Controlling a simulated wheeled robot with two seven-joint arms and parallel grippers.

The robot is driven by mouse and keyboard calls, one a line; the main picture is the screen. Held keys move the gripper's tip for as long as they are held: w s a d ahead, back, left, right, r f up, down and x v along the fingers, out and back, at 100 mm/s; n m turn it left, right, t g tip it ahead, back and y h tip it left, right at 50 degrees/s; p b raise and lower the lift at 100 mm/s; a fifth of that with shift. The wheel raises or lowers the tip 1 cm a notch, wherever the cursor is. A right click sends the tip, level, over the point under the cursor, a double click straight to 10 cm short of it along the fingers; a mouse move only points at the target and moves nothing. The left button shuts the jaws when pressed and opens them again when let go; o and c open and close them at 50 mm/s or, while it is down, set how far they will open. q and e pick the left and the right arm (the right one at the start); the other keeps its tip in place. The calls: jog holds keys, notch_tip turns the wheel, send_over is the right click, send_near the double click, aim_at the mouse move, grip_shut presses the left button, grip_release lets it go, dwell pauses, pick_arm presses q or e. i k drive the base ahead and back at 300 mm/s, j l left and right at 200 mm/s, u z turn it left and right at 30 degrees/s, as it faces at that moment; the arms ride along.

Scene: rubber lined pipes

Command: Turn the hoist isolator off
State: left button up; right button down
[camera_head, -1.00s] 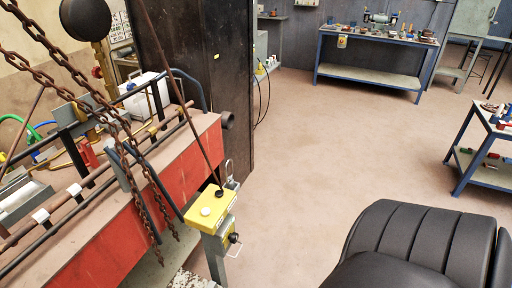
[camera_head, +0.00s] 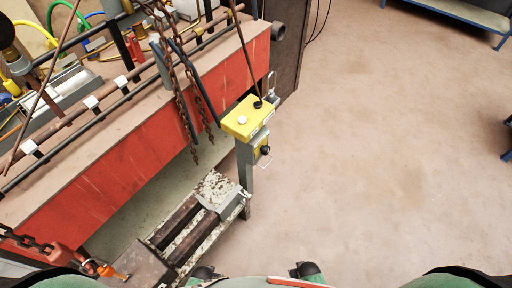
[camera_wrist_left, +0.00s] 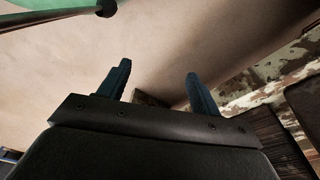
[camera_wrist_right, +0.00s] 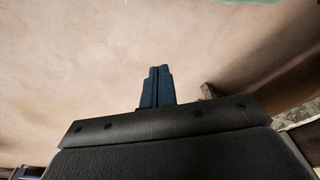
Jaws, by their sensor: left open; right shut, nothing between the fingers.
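A yellow box (camera_head: 248,118) with a white button and a black knob on top sits on a grey post beside the red bench's right end. My left gripper (camera_wrist_left: 158,69) is open and empty above the floor in the left wrist view. My right gripper (camera_wrist_right: 159,70) is shut and empty in the right wrist view. Neither gripper clearly shows in the head view, and both are apart from the boxes.
The red bench (camera_head: 150,140) fills the left, with pipes and rails on top. Rusty chains (camera_head: 180,95) hang in front of it near the post. A low roller stand (camera_head: 190,222) stands at the post's foot. The floor (camera_head: 390,150) to the right is clear.

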aim_at(265, 149)
jog(key=l, duration=0.5)
jog(key=k+l, duration=0.15)
jog(key=l, duration=0.9)
